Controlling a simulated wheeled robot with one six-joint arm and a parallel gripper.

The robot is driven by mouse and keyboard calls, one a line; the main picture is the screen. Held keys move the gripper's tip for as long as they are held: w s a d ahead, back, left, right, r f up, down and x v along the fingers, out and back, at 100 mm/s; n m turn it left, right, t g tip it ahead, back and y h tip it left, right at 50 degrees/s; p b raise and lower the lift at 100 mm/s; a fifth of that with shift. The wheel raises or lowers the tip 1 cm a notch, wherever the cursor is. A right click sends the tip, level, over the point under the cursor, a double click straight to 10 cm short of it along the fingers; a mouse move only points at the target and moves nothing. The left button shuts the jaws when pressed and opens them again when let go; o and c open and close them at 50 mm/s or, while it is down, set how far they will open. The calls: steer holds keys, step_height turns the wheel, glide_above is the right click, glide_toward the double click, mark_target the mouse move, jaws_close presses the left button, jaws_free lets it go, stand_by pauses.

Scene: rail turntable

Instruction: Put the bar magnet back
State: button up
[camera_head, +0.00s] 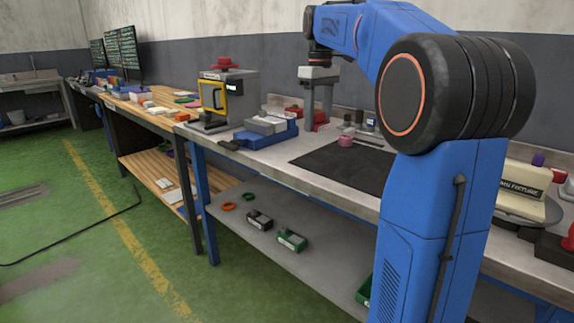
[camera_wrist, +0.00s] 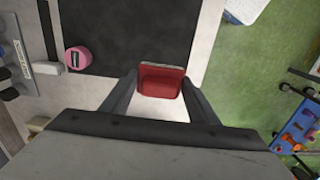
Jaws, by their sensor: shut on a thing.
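The block sits between the two dark fingers in the wrist view. The dark mat (camera_wrist: 130,35) on the bench lies beneath and beyond it. In the head view my gripper (camera_head: 319,112) hangs down at the end of the blue arm, with red showing near the fingertips. The block appears raised above the bench, but its exact height is unclear. No place marked for the magnet can be made out.
A pink cylinder (camera_head: 345,141) stands at the mat's back edge, beside a strip of small tools. A yellow-framed machine (camera_head: 229,93) and a blue-based grey block (camera_head: 266,128) stand left. A labelled fixture (camera_head: 522,190) is at right. The lower shelf (camera_head: 250,228) holds small bins and rings.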

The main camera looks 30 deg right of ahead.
glide_above(312, 161)
step_height(312, 161, down, 5)
steer(key=shift+f, duration=0.1)
steer(key=shift+d+f, duration=0.1)
steer(key=shift+f, duration=2.25)
steer(key=shift+f, duration=0.1)
steer(key=o, duration=1.1)
step_height(312, 161, up, 12)
steer(key=shift+r, duration=0.1)
